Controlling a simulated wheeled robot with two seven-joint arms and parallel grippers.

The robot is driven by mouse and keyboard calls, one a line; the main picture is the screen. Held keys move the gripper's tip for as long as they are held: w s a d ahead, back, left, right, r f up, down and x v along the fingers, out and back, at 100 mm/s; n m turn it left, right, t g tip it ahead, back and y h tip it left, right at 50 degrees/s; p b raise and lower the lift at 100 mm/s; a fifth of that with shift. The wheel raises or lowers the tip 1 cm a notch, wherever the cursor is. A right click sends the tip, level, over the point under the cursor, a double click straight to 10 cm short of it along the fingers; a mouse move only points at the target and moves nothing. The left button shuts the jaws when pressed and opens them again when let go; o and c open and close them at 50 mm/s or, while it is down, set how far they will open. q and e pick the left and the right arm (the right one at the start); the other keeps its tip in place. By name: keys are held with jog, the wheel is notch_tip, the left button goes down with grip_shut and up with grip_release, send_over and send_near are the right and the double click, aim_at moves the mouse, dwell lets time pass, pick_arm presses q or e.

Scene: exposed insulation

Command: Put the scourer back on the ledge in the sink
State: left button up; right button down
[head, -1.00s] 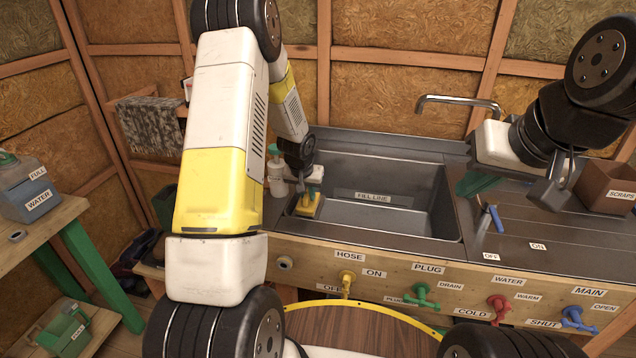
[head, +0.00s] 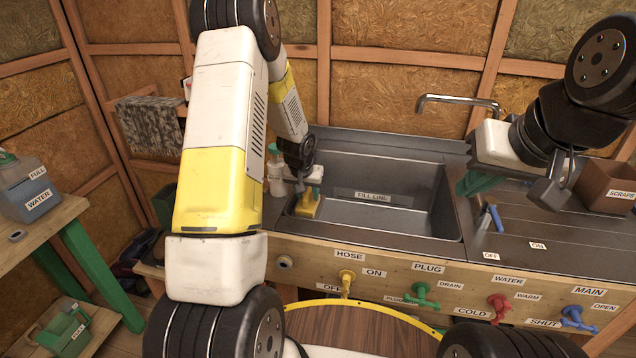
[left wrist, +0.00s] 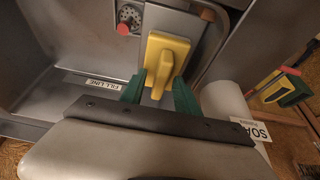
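The yellow scourer (head: 306,204) is at the left end of the sink (head: 390,212). It also shows in the left wrist view (left wrist: 168,52), with a raised yellow grip pointing toward my gripper. My left gripper (head: 300,188) is over it. In the left wrist view its two green fingers (left wrist: 160,84) stand on either side of the grip, with small gaps visible. I cannot tell whether the scourer rests on the ledge or the basin floor. My right gripper (head: 476,183) hangs above the counter right of the basin; its finger opening is not clear.
A soap bottle (head: 276,172) stands just left of the sink, close to my left gripper. A faucet (head: 462,101) arches behind the basin. A blue-handled item (head: 494,218) and a brown scraps box (head: 608,187) are on the right counter. The basin's middle is clear.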

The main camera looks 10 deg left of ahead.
pick_arm(q)
jog(key=s+v, duration=0.1)
jog(key=v, duration=1.9)
jog(key=s+d+r, duration=0.1)
jog(key=s+r, duration=0.3)
jog(key=s, duration=0.4)
jog(key=s+d+r+t+h, duration=0.1)
jog(key=s+r, duration=0.3)
jog(key=s, duration=0.4)
jog(key=s+d+r+h, duration=0.1)
jog(key=s+d+r, duration=0.2)
jog(key=s, duration=0.5)
jog(key=shift+r+t, duration=0.4)
jog(key=shift+r, duration=0.2)
